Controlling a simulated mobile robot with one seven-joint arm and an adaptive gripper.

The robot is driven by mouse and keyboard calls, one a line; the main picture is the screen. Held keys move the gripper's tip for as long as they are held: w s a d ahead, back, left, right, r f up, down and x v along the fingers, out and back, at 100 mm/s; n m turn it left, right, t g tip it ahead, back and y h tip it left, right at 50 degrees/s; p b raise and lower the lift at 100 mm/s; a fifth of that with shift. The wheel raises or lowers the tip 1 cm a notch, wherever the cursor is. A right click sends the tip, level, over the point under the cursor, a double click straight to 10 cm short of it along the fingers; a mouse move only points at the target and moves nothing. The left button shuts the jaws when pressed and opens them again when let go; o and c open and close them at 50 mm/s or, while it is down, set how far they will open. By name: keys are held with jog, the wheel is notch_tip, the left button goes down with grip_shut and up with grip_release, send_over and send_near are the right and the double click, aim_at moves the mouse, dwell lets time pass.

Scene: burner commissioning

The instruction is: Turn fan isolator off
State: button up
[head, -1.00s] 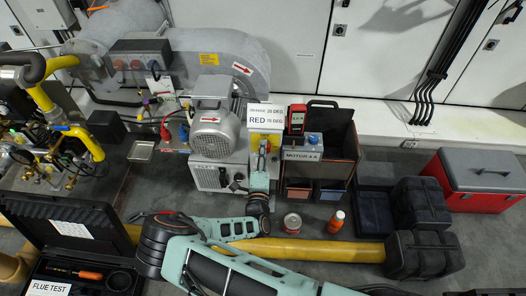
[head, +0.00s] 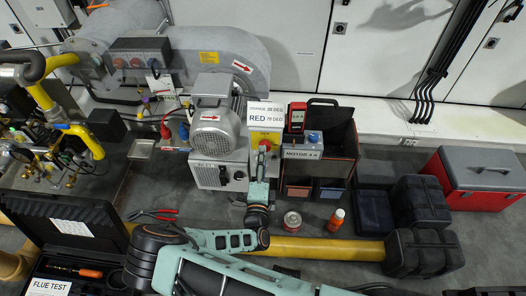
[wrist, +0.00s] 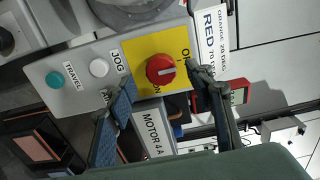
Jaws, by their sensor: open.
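The fan isolator is a red rotary knob (wrist: 160,70) on a yellow plate (wrist: 139,50) in the wrist view. ON and OFF lettering sits along the plate's right side, and the knob has a pale mark toward that side. In the head view the yellow plate (head: 268,137) shows below a white RED sign, with the knob largely hidden by my wrist. My gripper (wrist: 161,80) is open, one finger on each side of the knob in the picture. I cannot tell whether either finger touches it. The gripper also shows in the head view (head: 263,150).
A MOTOR 4 A box (head: 302,153) stands right of the isolator, the grey fan motor (head: 213,130) left. Pliers (head: 153,214), a tin (head: 292,221) and an orange bottle (head: 337,218) lie below.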

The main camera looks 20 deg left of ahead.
jog(key=v, duration=0.7)
jog(key=shift+s+d, duration=0.15)
jog(key=shift+s, duration=0.25)
jog(key=shift+w, duration=0.1)
